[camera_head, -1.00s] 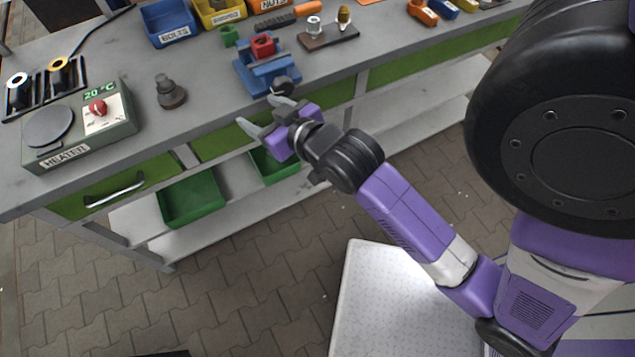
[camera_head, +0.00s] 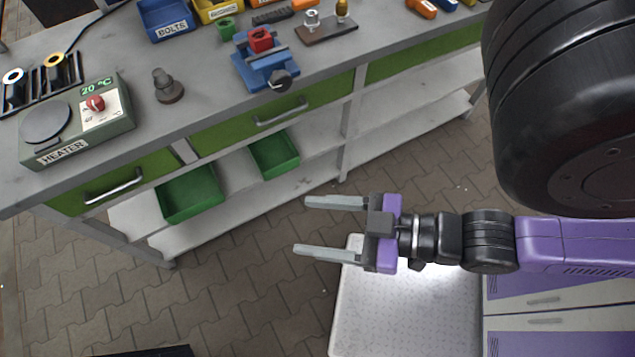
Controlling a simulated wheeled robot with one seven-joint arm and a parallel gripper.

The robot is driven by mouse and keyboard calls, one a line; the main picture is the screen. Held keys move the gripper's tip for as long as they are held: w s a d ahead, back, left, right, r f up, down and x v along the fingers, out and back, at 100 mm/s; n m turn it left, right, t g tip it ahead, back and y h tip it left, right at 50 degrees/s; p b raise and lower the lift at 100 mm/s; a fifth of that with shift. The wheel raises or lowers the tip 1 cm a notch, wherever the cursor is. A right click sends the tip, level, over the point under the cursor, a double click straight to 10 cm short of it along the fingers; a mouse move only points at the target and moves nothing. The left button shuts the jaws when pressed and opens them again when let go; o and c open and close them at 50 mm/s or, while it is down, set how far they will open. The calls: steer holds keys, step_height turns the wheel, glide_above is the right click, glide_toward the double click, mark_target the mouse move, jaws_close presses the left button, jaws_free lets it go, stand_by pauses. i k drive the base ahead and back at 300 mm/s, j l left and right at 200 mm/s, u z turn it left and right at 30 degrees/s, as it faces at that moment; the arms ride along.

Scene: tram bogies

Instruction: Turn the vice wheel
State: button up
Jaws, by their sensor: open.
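The blue vice (camera_head: 262,66) stands at the front edge of the grey workbench, with a red block (camera_head: 261,40) at its top. Its dark wheel (camera_head: 280,80) faces the front, at the bench edge. My gripper (camera_head: 321,226) is open and empty, its two grey fingers spread and pointing left. In the picture it is below and to the right of the vice, over the floor in front of the bench, well apart from the wheel. Nothing covers the wheel.
A heater (camera_head: 77,120) and a dark stepped part (camera_head: 167,86) stand left on the bench. A blue bolts bin (camera_head: 166,18) is behind. A brown stand (camera_head: 327,30) is right of the vice. Green trays (camera_head: 191,192) sit on the lower shelf. A white platform (camera_head: 400,310) is below my gripper.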

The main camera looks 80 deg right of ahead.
mark_target(280, 81)
steer(key=z, duration=1.05)
